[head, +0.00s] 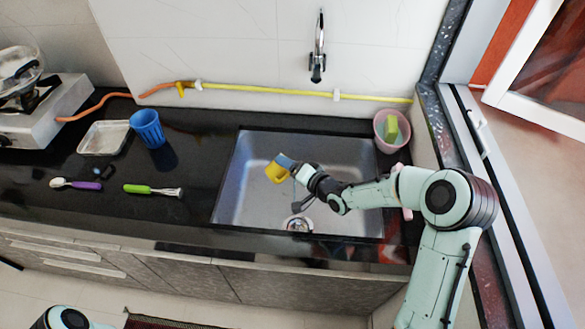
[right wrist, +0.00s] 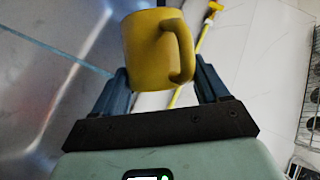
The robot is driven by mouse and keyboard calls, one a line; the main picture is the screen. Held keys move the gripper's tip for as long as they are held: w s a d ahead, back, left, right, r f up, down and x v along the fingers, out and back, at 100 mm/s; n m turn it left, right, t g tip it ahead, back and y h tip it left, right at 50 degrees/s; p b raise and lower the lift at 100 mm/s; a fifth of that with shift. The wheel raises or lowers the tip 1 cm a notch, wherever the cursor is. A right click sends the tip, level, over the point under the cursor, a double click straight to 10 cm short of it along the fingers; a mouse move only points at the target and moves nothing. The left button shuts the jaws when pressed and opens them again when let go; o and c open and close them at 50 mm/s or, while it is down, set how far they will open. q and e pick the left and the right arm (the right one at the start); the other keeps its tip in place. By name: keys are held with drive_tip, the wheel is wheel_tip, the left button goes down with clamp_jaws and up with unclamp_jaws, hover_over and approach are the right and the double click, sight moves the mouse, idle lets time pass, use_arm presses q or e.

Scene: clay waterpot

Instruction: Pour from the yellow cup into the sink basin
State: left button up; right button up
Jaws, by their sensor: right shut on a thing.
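The yellow cup (head: 276,173) is held over the left part of the grey sink basin (head: 338,160). My right gripper (head: 283,164) is shut on it. In the head view the cup looks tilted to one side. In the right wrist view the yellow cup (right wrist: 152,48) sits between the two dark fingers of my right gripper (right wrist: 163,84), with its handle toward the right. The cup's inside is hidden there, and no stream of liquid shows. My left gripper is out of view.
The tap (head: 318,50) is on the wall behind the sink. A pink pot (head: 380,141) with a sponge stands at the back right. A blue cup (head: 147,128), a metal tray (head: 104,138) and utensils (head: 152,190) lie left of the sink. The basin's middle is free.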

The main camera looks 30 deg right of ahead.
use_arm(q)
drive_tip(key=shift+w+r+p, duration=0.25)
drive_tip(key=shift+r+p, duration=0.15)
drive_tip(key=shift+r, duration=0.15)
use_arm(e)
drive_tip(key=shift+d+m, duration=0.15)
drive_tip(key=shift+m, duration=0.15)
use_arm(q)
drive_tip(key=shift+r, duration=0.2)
use_arm(e)
drive_tip(key=shift+f+y, duration=0.15)
drive_tip(key=shift+y, duration=0.15)
drive_tip(key=shift+p, duration=0.3)
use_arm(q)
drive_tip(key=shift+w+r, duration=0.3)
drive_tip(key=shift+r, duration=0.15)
use_arm(e)
drive_tip(key=shift+d+f+m+t, duration=0.2)
drive_tip(key=shift+m+t, duration=0.1)
drive_tip(key=shift+m, duration=0.1)
use_arm(q)
drive_tip(key=shift+p, duration=0.3)
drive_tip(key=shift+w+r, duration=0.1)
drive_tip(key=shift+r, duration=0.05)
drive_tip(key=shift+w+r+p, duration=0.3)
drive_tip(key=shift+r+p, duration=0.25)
use_arm(e)
drive_tip(key=shift+d+f+m+y, duration=0.15)
drive_tip(key=shift+d+m+y, duration=0.05)
drive_tip(key=shift+m+y, duration=0.35)
